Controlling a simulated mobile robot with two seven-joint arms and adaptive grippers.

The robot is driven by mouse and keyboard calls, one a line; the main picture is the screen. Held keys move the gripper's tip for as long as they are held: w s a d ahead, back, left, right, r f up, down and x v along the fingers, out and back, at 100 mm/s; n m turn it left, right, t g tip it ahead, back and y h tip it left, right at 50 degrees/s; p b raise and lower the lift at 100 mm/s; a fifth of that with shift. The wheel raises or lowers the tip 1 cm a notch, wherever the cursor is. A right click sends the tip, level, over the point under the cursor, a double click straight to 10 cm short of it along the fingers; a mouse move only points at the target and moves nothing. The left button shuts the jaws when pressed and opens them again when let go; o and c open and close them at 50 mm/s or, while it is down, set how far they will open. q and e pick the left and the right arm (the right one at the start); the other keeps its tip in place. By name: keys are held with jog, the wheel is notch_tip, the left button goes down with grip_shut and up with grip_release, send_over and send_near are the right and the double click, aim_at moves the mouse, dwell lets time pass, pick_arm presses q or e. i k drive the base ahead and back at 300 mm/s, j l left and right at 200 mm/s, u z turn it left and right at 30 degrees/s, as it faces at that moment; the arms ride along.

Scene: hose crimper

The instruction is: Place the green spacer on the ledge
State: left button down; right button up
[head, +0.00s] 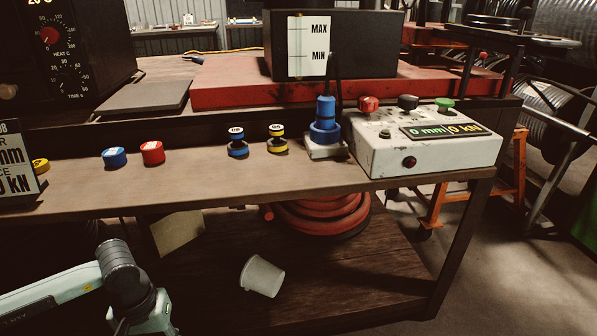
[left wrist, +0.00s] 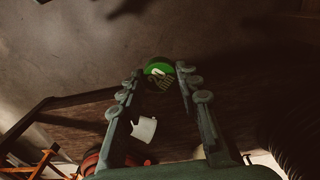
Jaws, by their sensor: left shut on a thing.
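The green spacer (left wrist: 158,68) is a small round piece between the fingertips of my left gripper (left wrist: 160,77) in the left wrist view. The gripper is shut on it, with the fingers partly covering its near side. In the head view my left arm comes in at the lower left, below the bench front; its fingertips and the spacer are out of that frame. The wooden ledge (head: 205,180) runs along the bench front. A blue spacer (head: 114,157), a red spacer (head: 153,152) and a yellow one (head: 40,165) stand on it at the left. My right gripper is not in view.
Blue-black (head: 237,142) and yellow-black (head: 277,138) stacks, a blue fitting (head: 324,125) and a white control box (head: 425,145) stand farther right. A sign (head: 17,165) stands at left. Below, a white cup (head: 262,276) lies tipped on the lower shelf (head: 340,285), near red hose (head: 320,213).

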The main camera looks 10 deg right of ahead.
aim_at(514, 22)
jog(key=k+l, duration=0.1)
jog(key=l, duration=2.8)
jog(key=i+u, duration=0.05)
